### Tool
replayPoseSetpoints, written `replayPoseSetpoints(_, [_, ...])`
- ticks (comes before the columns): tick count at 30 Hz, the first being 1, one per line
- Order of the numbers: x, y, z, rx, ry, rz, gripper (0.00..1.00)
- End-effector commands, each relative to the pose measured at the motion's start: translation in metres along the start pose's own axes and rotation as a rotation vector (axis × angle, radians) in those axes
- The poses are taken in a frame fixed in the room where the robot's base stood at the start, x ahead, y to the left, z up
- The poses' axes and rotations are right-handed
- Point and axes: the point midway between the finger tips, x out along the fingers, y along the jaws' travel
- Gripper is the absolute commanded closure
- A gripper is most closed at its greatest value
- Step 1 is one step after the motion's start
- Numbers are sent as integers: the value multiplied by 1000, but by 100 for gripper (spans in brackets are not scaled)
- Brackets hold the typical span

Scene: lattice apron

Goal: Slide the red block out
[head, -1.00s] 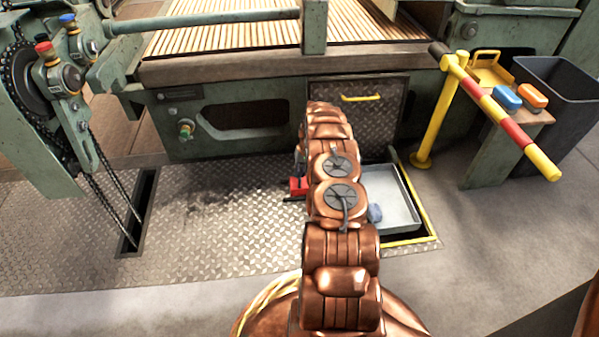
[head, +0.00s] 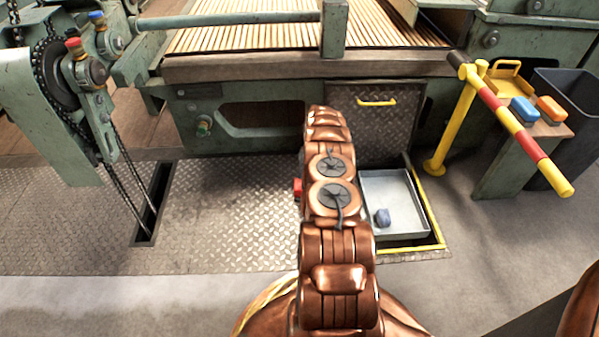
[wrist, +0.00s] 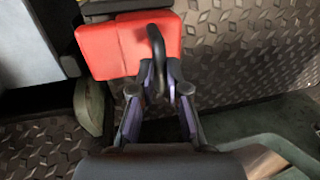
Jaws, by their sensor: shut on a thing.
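The red block (wrist: 108,46) is in the upper left of the wrist view, with a black looped handle (wrist: 156,42) on its near side. My gripper (wrist: 160,82) is shut on this handle, its fingers on either side of the loop. In the head view only a small part of the red block (head: 298,187) shows, at the left edge of my arm; the rest of it and my gripper are hidden behind the arm. A black part (wrist: 110,8) lies against the block's far side.
A grey tray (head: 395,188) with a blue-grey lump (head: 382,217) sits in a yellow-edged floor opening, right of my arm. A yellow-handled panel (head: 376,125) stands behind. A striped yellow-red bar (head: 512,125) is at right. Chains enter a floor slot (head: 152,205) at left; tread plate between is clear.

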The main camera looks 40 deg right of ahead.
Motion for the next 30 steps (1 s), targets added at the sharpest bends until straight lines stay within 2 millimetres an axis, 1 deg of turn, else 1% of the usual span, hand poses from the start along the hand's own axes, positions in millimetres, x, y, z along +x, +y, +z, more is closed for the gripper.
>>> replayPoseSetpoints(1, [0,-4,0,0,0,-5,100])
replayPoseSetpoints(7, [0,-7,0,-2,-2,-7,100])
replayPoseSetpoints(8, [0,-7,0,-3,-2,-7,83])
replayPoseSetpoints(14, [1,-6,0,-2,-2,-6,62])
replayPoseSetpoints(25, [0,-3,0,1,-1,-4,61])
replayPoseSetpoints(30, [-8,-3,0,1,-1,-4,61])
